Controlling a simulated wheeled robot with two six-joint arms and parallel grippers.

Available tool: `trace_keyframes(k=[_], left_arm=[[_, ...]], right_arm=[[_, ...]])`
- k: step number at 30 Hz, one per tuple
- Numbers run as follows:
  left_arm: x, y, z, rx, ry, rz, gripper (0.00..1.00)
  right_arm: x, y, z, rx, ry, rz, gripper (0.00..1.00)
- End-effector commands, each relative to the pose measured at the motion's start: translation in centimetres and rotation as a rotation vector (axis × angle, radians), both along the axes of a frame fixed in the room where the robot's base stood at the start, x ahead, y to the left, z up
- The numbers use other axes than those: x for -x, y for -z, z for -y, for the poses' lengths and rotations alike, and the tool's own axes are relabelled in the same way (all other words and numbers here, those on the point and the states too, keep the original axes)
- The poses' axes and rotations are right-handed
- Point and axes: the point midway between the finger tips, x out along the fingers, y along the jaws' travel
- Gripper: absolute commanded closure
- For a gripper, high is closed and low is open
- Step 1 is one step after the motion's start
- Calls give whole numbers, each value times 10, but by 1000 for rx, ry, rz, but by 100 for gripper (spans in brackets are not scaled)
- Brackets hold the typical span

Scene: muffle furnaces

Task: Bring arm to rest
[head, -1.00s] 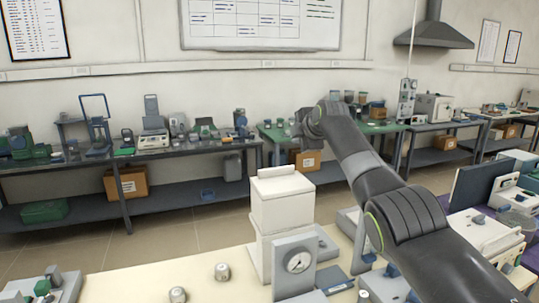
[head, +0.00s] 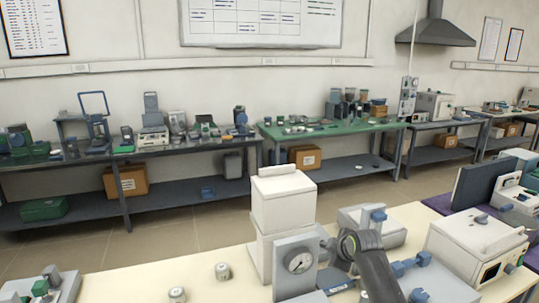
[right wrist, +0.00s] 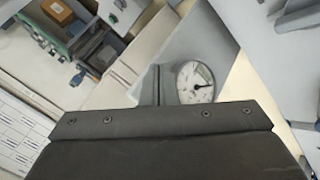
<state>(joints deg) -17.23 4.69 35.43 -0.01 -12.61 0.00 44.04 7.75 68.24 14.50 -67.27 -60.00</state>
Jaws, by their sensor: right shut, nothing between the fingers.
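My right arm (head: 372,268) comes in from the lower right in the head view, low over the near table. My right gripper (head: 336,249) is at its far end, just right of the gauge box (head: 296,282); its fingertips are hard to make out. It is shut and empty. In the right wrist view the dark gripper body (right wrist: 160,142) fills the bottom, and the round gauge (right wrist: 195,82) shows just beyond it. My left gripper is not in view.
A tall white furnace (head: 283,203) stands left of my right gripper. Another white furnace (head: 470,246) and blue-knobbed devices stand to the right. Two small jars (head: 222,271) (head: 177,294) are on the cream table (head: 135,283), whose left part is mostly clear.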

Motion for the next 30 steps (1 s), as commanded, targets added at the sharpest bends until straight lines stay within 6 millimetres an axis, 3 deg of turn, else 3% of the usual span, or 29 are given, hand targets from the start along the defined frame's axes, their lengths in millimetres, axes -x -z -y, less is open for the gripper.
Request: trace_keyframes(k=[1, 6, 15, 24, 30], left_arm=[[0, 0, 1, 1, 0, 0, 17], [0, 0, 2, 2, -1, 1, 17], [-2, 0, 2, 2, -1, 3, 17], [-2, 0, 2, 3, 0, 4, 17], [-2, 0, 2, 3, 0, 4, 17]], right_arm=[[20, 22, 8, -21, 39, -28, 100], [87, 76, 33, -93, 190, -113, 100], [226, 137, 73, -202, 485, -241, 100], [374, 149, 102, -284, 804, -335, 100], [441, 138, 111, -316, 961, -361, 100]])
